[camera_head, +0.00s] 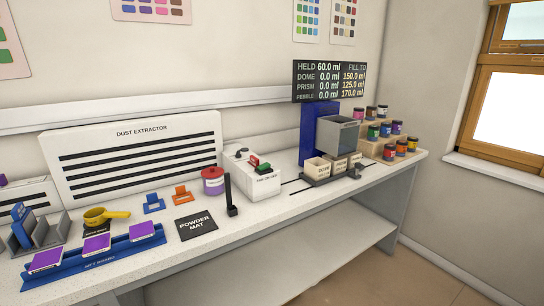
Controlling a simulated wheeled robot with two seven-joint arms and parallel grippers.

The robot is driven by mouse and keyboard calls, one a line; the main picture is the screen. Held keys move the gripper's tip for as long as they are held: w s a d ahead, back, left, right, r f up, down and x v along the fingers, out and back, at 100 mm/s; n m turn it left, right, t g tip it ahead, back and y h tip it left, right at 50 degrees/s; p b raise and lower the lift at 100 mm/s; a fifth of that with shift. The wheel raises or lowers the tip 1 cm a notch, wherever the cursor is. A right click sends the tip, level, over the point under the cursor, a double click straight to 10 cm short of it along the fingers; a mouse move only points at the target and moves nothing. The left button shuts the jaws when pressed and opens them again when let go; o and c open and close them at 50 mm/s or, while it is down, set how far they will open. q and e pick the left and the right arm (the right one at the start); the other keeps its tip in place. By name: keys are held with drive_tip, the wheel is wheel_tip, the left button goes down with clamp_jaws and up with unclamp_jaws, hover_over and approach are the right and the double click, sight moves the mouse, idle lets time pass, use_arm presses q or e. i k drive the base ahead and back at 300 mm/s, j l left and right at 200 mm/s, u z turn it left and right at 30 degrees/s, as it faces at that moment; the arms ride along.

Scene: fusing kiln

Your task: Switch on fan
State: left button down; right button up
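The dust extractor (136,132), a white panel with black horizontal slots and its name on it, stands against the back wall. To its right is a white switch box (262,187) with small lettering on its front that is hard to read. On the box's top are a red switch part (254,161) and a green one (264,169). Whether the fan is running cannot be told. Neither of my grippers is in view.
A black upright tool (230,195) and a red-purple jar (213,181) stand left of the box. A powder mat (197,226) and a blue board (95,265) lie further left. A dispenser (339,136) with small bins and several jars stand right. The bench front is mostly clear.

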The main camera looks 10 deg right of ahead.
sight(262, 168)
drive_tip(key=i+l, duration=0.15)
drive_tip(key=l, duration=0.2)
drive_tip(key=i+l, duration=0.2)
drive_tip(key=l, duration=0.2)
drive_tip(key=i+l+u, duration=0.1)
drive_tip(key=l, duration=0.25)
drive_tip(key=i+l, duration=0.2)
drive_tip(key=l, duration=0.2)
drive_tip(key=i+l, duration=0.15)
drive_tip(key=l, duration=0.25)
drive_tip(key=i+l, duration=0.2)
drive_tip(key=l, duration=0.15)
drive_tip(key=i+l+u, duration=0.1)
drive_tip(key=l, duration=0.3)
drive_tip(key=i+l, duration=0.2)
drive_tip(key=l, duration=0.2)
